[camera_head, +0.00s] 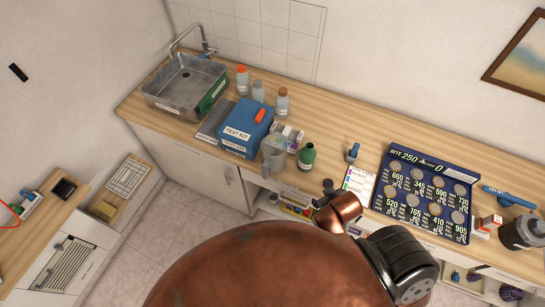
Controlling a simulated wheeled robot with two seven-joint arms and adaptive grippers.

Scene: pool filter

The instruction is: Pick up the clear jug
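The clear jug (273,153) stands upright near the front edge of the wooden counter. It is a grey see-through vessel, in front of the blue test kit case and left of a dark green bottle (307,156). My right gripper (325,192) shows as a small dark shape at the end of a copper-coloured arm part, right of and nearer than the jug, and apart from it. It is too small and partly hidden to tell whether its fingers are open. My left gripper is out of view.
A blue test kit case (243,126), several bottles, and a metal sink (184,84) stand behind and left of the jug. A small blue-topped item (352,153), a white card (359,182) and a dark blue board (425,195) lie to the right. The counter behind them is clear.

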